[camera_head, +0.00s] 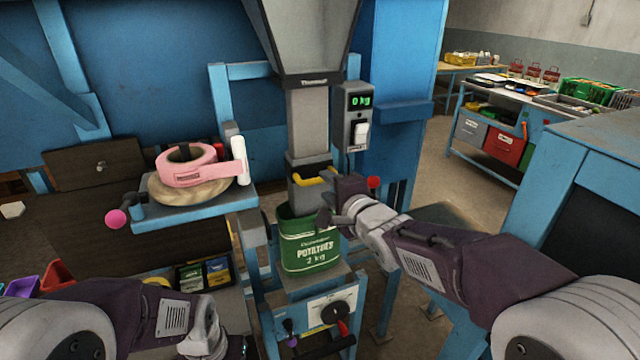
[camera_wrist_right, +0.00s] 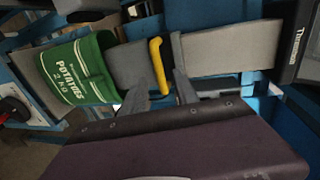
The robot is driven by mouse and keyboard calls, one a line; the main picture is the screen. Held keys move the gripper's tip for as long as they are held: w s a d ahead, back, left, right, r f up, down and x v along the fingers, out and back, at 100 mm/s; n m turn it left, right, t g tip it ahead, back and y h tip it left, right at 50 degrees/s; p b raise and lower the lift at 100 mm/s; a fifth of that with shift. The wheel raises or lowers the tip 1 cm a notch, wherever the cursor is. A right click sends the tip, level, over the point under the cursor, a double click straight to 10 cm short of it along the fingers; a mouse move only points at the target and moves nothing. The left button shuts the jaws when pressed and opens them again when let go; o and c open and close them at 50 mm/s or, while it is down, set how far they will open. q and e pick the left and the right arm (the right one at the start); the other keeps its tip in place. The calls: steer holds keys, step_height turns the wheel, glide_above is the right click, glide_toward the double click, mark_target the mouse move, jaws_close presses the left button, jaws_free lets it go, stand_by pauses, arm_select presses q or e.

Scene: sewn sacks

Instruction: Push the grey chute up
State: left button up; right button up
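The grey chute (camera_head: 307,125) hangs upright below a hopper. Its lower sleeve (camera_head: 307,197) carries a yellow handle (camera_head: 314,179), and its bottom end reaches into the mouth of a green potato sack (camera_head: 309,250). My right gripper (camera_head: 335,200) is at the handle, right of the sleeve. In the right wrist view the yellow handle (camera_wrist_right: 157,66) lies between the open fingertips, with the grey sleeve (camera_wrist_right: 128,66) behind; contact is not clear. The sack (camera_wrist_right: 80,70) also shows there. My left gripper (camera_head: 238,348) is low at the bottom edge, its fingers mostly hidden.
A blue bench (camera_head: 590,150) is at right.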

mark_target(321, 181)
steer(key=x, duration=0.5)
steer(key=shift+w+a+f, duration=0.1)
steer(key=shift+w, duration=0.25)
jaws_close()
stand_by(1.0)
